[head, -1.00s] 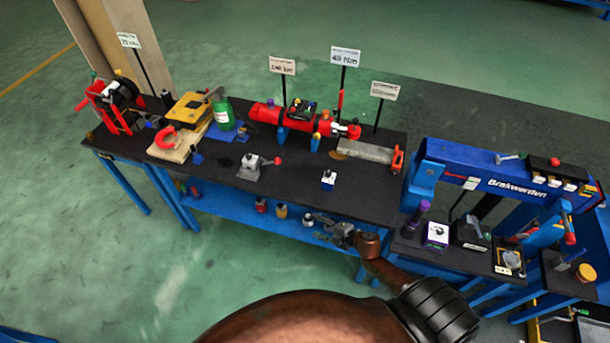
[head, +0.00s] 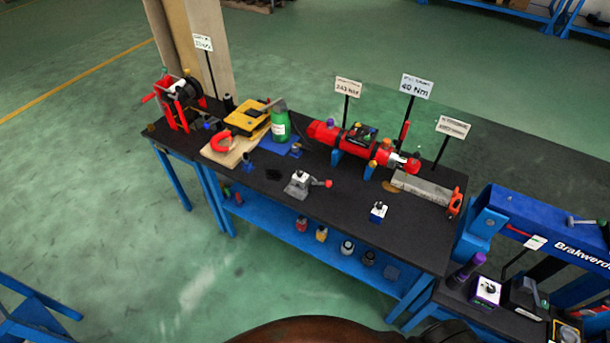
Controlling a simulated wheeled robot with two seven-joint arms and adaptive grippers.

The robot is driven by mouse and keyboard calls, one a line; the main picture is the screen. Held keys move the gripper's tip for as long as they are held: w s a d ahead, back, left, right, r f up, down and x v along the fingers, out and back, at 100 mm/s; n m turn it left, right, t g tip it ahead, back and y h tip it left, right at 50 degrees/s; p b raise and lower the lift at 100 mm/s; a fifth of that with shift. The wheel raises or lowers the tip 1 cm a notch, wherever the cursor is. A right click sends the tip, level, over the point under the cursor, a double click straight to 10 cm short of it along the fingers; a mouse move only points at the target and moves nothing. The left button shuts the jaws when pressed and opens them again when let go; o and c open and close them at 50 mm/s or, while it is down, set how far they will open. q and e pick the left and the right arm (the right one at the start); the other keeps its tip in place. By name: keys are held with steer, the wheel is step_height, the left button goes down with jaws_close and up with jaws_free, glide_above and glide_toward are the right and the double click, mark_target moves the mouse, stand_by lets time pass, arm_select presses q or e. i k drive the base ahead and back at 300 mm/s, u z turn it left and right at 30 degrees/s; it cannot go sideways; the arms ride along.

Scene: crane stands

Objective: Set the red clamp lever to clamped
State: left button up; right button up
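A small grey fixture (head: 299,184) stands on the black bench top in the middle of the head view. A short lever with a red knob (head: 328,183) sticks out from it to the right, lying low. A red upright handle (head: 404,133) also stands near the right end of the red cylinder (head: 350,140). I cannot tell for certain which of these is the clamp lever. Neither gripper is in view. Only a brown part of my own arm shows at the bottom edge.
The black bench (head: 330,222) also carries a red winch (head: 180,103), a yellow case (head: 247,119), a green bottle (head: 280,127), a grey bar (head: 423,188) and a small blue-white block (head: 378,212). A blue press frame (head: 530,221) stands at right.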

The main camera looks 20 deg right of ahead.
mark_target(328, 183)
steer(key=z, duration=0.1)
steer(key=i, duration=0.75)
steer(key=z, duration=0.85)
steer(key=i, duration=0.45)
steer(key=z, duration=0.35)
